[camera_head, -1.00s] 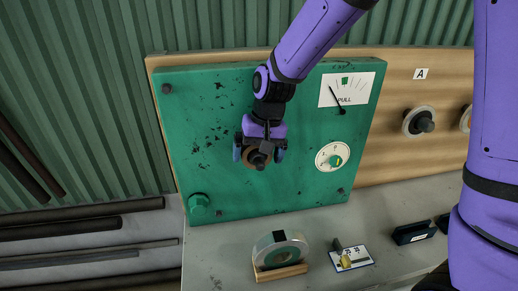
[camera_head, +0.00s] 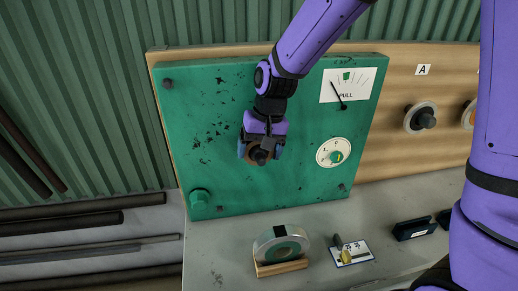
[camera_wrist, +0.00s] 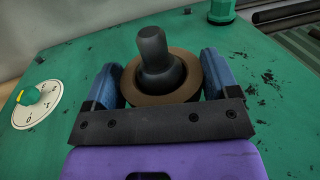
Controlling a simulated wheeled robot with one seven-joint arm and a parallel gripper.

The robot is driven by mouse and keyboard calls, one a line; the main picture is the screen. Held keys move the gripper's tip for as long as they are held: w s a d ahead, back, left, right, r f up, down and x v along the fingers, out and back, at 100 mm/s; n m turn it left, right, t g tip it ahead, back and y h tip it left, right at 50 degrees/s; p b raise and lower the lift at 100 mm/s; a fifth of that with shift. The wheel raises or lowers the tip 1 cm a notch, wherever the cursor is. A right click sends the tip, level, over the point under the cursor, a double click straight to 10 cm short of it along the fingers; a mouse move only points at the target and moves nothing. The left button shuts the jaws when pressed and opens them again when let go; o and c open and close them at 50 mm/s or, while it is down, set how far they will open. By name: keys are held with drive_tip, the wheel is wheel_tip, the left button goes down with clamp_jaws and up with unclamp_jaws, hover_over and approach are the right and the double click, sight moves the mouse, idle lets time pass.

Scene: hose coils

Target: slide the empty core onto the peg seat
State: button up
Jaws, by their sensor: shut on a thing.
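The empty core, a brown ring (camera_head: 251,153), is around a black peg (camera_head: 261,157) on the green panel (camera_head: 215,190). The wrist view shows the core (camera_wrist: 146,99) with the rounded peg (camera_wrist: 153,48) standing out through its middle. My gripper (camera_head: 260,147) is shut on the core, with a blue finger against each side; it also shows in the wrist view (camera_wrist: 161,75). The core's far side and how deep it sits on the peg are hidden.
A clear-and-green roll (camera_head: 266,247) stands in a wooden holder (camera_head: 282,268) on the grey ledge. A small card with a brass fitting (camera_head: 347,257) and dark blocks (camera_head: 413,231) lie to its right. A dial (camera_head: 325,153) and pull gauge (camera_head: 359,82) are on the panel.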

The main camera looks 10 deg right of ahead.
drive_tip(key=shift+s, duration=0.2)
drive_tip(key=s, duration=0.7)
drive_tip(key=shift+s, duration=0.2)
idle(0.4)
drive_tip(key=shift+s, duration=0.1)
drive_tip(key=s, duration=0.6)
idle(0.5)
